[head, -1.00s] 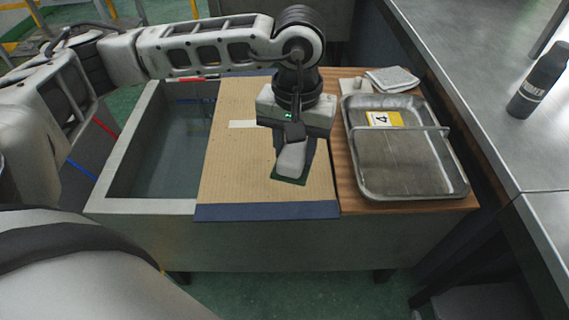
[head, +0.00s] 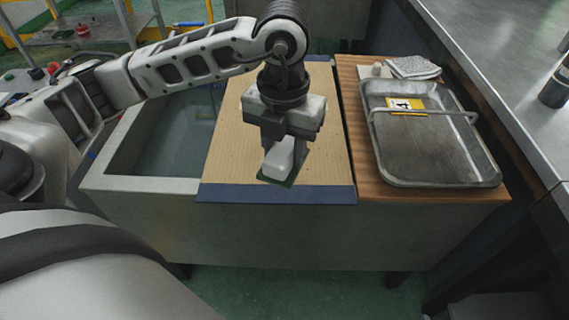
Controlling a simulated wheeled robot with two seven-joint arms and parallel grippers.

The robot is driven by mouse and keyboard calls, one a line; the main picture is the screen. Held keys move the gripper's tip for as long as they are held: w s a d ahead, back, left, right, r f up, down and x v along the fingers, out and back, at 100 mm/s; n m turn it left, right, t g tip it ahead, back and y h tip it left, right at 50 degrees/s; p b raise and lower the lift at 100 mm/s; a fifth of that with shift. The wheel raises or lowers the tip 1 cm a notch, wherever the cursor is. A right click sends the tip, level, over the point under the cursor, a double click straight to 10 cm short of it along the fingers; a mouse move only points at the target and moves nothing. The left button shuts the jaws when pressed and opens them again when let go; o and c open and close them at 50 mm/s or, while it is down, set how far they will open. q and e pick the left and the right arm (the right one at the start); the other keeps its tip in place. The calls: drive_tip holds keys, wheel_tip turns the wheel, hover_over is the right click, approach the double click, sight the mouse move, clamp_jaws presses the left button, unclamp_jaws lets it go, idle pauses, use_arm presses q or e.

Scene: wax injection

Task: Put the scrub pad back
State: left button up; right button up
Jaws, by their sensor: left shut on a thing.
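My left gripper (head: 284,158) points down over the brown board (head: 225,160) with dark blue ends. It is shut on the scrub pad (head: 275,181), which shows as a flat dark green edge just below the pale fingertips. The fingers hide most of the pad. I cannot tell whether the pad touches the board or hangs just above it. My right gripper is not in view.
A metal tray (head: 440,158) with a handle bar and a yellow numbered label (head: 403,105) lies on the wooden top at right. A folded cloth (head: 413,67) lies behind it. A water basin (head: 135,184) is left of the board. A black bottle (head: 556,88) stands on the metal counter.

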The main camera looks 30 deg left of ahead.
use_arm(q)
drive_tip(key=n, duration=0.2)
drive_tip(key=f+n, duration=0.1)
drive_tip(key=n, duration=0.1)
drive_tip(key=shift+a, duration=0.3)
drive_tip(key=w+a+f, duration=0.2)
drive_tip(key=w+f, duration=0.1)
drive_tip(key=w+a+f, duration=0.2)
drive_tip(key=w+f, duration=0.1)
drive_tip(key=w, duration=0.1)
drive_tip(key=w+a+f, duration=0.2)
drive_tip(key=w, duration=0.2)
drive_tip(key=shift+a+f, duration=0.35)
drive_tip(key=shift+f, duration=0.05)
drive_tip(key=shift+w+a+f, duration=0.15)
drive_tip(key=shift+w+f, duration=0.15)
drive_tip(key=shift+f, duration=0.1)
drive_tip(key=shift+a+f, duration=0.1)
drive_tip(key=shift+f, duration=1.5)
drive_tip(key=shift+f, duration=0.2)
drive_tip(key=o, duration=0.9)
drive_tip(key=shift+o, duration=0.2)
